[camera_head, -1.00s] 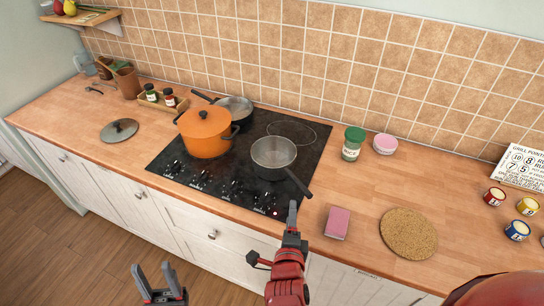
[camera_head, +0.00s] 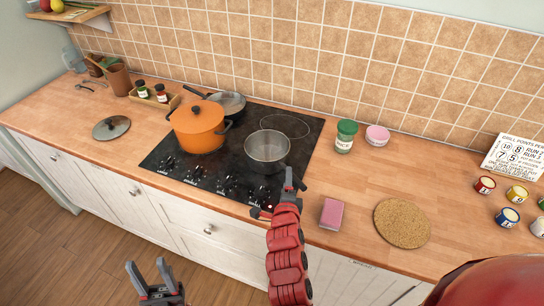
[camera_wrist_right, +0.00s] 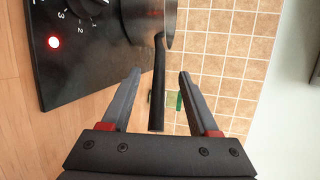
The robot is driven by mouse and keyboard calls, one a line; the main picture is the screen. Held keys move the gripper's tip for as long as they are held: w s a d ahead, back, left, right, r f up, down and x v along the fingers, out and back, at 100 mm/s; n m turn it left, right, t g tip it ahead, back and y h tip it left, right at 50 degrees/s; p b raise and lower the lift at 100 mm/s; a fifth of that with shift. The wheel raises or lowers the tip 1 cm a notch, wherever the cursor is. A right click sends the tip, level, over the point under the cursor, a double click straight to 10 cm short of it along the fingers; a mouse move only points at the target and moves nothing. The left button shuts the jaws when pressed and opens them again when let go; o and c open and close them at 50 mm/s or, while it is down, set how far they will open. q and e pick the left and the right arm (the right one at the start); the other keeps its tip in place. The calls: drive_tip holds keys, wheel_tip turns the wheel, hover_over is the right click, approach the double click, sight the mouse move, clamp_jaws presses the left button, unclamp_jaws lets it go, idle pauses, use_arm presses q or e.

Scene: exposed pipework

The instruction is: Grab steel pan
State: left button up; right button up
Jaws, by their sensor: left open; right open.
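A steel pan (camera_head: 268,150) with a dark handle sits on the front right of the black hob (camera_head: 220,180). In the head view its handle points toward the front right and is partly hidden by my right gripper (camera_head: 290,182). In the right wrist view the black handle (camera_wrist_right: 158,85) lies between the two spread fingers of my right gripper (camera_wrist_right: 150,98), with a gap on each side. The pan (camera_wrist_right: 150,22) shows at the top of that view. My left gripper (camera_head: 150,272) is open and empty, low in front of the cabinets.
An orange pot (camera_head: 198,130) and another pan (camera_head: 228,102) stand on the hob's left side. A pink sponge (camera_head: 331,214) and a round cork mat (camera_head: 402,223) lie right of my right arm. A green-lidded jar (camera_head: 345,136) stands near the wall.

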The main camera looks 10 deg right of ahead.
sight(278, 164)
drive_tip(key=shift+w, duration=0.2)
drive_tip(key=p+x, duration=0.3)
drive_tip(key=shift+w+d+f, duration=0.1)
drive_tip(key=shift+w+d, duration=0.15)
drive_tip(key=shift+w+d+f+p, duration=0.2)
drive_tip(key=shift+w+p, duration=0.1)
drive_tip(key=shift+w, duration=0.25)
drive_tip(key=shift+a, duration=0.1)
clamp_jaws()
idle(0.7)
